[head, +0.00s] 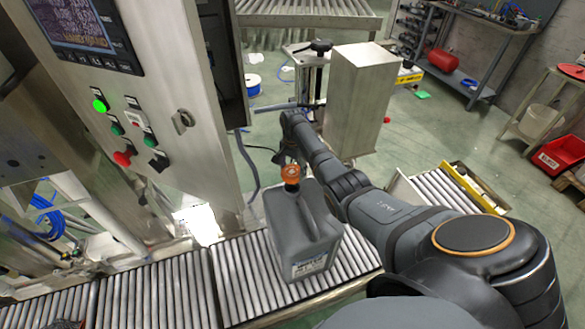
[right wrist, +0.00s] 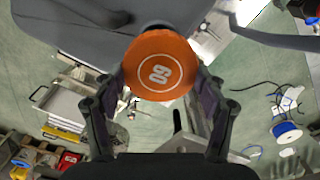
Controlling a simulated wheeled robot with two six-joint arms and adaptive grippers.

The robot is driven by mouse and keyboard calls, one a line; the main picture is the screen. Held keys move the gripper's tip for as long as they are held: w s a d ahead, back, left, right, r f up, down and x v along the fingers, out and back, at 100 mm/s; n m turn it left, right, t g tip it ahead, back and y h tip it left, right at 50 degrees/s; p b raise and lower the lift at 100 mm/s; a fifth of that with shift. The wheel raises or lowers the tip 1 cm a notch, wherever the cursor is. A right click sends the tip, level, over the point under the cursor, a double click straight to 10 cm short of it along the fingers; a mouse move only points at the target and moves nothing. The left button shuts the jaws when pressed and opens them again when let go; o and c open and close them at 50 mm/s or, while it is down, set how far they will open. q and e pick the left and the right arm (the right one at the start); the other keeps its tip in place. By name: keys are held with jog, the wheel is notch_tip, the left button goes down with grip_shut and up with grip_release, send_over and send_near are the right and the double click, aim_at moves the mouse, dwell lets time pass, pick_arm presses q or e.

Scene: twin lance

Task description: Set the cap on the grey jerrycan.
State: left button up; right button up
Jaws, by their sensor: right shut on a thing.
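The grey jerrycan (head: 290,240) stands upright on the roller conveyor in the head view, with a pale label low on its front. Its grey body (right wrist: 70,30) also fills the upper left of the right wrist view. The orange cap (head: 291,173) is at the can's neck; it shows face-on with a white emblem in the right wrist view (right wrist: 157,65). My right gripper (right wrist: 160,88) is shut on the cap, one finger on each side. The cap hides the neck, so I cannot tell whether it is seated. My left gripper is not in view.
The roller conveyor (head: 185,290) runs along the bottom. A steel control cabinet (head: 175,75) with buttons and a screen stands at the left. A steel box column (head: 358,100) stands behind my right arm. A shelf rack (head: 470,60) and a red bin (head: 562,155) are farther right.

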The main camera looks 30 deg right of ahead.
jog(key=shift+s+f+b, duration=0.2)
jog(key=shift+f+b, duration=0.45)
jog(key=shift+f, duration=0.55)
notch_tip(320, 180, down, 2)
jog(key=shift+w+f+b, duration=0.1)
jog(key=shift+b, duration=0.65)
jog(key=shift+f+b, duration=0.3)
jog(key=shift+f, duration=0.1)
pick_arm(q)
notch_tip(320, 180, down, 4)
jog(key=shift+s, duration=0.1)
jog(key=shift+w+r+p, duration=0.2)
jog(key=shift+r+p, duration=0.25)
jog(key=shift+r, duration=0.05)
pick_arm(e)
jog(key=shift+r, duration=0.1)
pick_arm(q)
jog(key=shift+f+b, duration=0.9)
pick_arm(e)
jog(key=shift+f, duration=1.25)
jog(key=o, duration=1)
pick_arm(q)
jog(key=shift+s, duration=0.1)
